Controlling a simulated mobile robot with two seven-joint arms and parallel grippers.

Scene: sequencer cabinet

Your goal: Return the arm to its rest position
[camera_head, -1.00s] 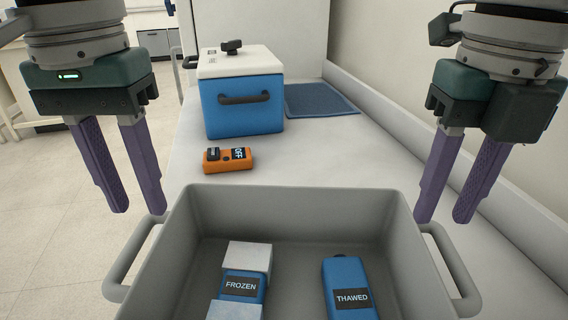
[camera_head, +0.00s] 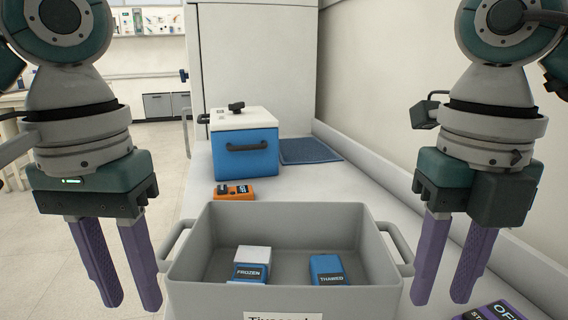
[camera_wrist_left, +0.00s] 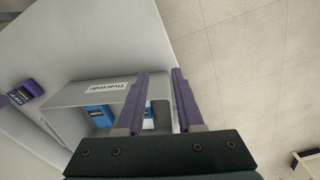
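My left gripper (camera_head: 128,305) hangs at the left of the head view, fingers pointing down, open and empty, beside the grey bin's left handle. It also shows open in the left wrist view (camera_wrist_left: 160,72), with nothing between its purple fingers. My right gripper (camera_head: 438,300) hangs at the right, fingers apart and empty, beside the bin's right handle. The grey bin (camera_head: 290,222) stands between them on the bench; it also shows in the left wrist view (camera_wrist_left: 70,96). Inside it lie a FROZEN pack (camera_head: 249,272) with white blocks and a blue THAWED pack (camera_head: 329,277).
A blue box with a white lid (camera_head: 245,155) stands behind the bin, with a blue mat (camera_head: 310,150) beside it. An orange device marked OFF (camera_head: 233,192) lies in front of the box. A purple device (camera_head: 497,312) is at the lower right. A wall runs along the right.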

